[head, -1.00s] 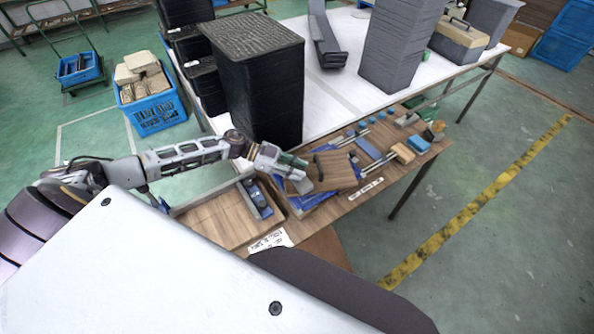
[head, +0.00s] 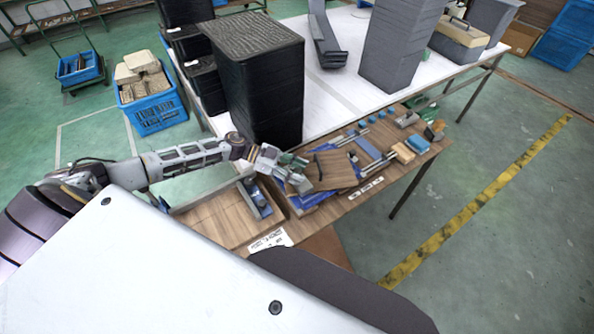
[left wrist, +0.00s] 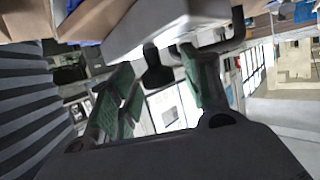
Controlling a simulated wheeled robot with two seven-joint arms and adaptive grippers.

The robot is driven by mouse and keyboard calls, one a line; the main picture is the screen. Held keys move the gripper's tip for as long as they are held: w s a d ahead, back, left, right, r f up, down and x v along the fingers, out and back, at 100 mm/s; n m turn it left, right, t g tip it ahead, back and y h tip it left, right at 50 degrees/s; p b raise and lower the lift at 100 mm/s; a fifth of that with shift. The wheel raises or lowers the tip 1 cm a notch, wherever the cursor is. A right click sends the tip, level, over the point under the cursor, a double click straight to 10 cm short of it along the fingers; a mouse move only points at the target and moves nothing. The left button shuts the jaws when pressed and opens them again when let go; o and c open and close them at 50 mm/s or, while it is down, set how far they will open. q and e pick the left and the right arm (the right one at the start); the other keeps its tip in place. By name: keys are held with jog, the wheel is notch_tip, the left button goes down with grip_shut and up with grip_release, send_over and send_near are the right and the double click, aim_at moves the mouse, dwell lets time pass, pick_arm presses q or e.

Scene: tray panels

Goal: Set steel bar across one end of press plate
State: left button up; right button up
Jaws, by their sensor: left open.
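The press plate (head: 338,172) is a brown wooden board with a dark handle, lying over a blue sheet on the bench. A pale steel bar (head: 303,186) sits at the plate's left end, partly hidden by my left gripper (head: 293,170). In the left wrist view a pale grey block, apparently the bar (left wrist: 150,22), crosses the top, above the green-padded fingers of the left gripper (left wrist: 160,95). The fingers are apart, with a gap between them. Whether they touch the bar I cannot tell. My right gripper is not in view.
A wooden tray (head: 205,222) with a blue-grey holder (head: 257,199) lies left of the plate. Blue blocks, rods and small tools crowd the bench to its right. A tall black stack (head: 258,80) stands behind the gripper.

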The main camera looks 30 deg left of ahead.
pick_arm(q)
jog(key=shift+r, duration=0.1)
jog(key=shift+s+a+r, duration=0.1)
jog(key=shift+a+r, duration=0.1)
jog(key=shift+a, duration=0.35)
jog(key=b+v, duration=0.1)
jog(key=v, duration=1)
jog(key=shift+d, duration=0.1)
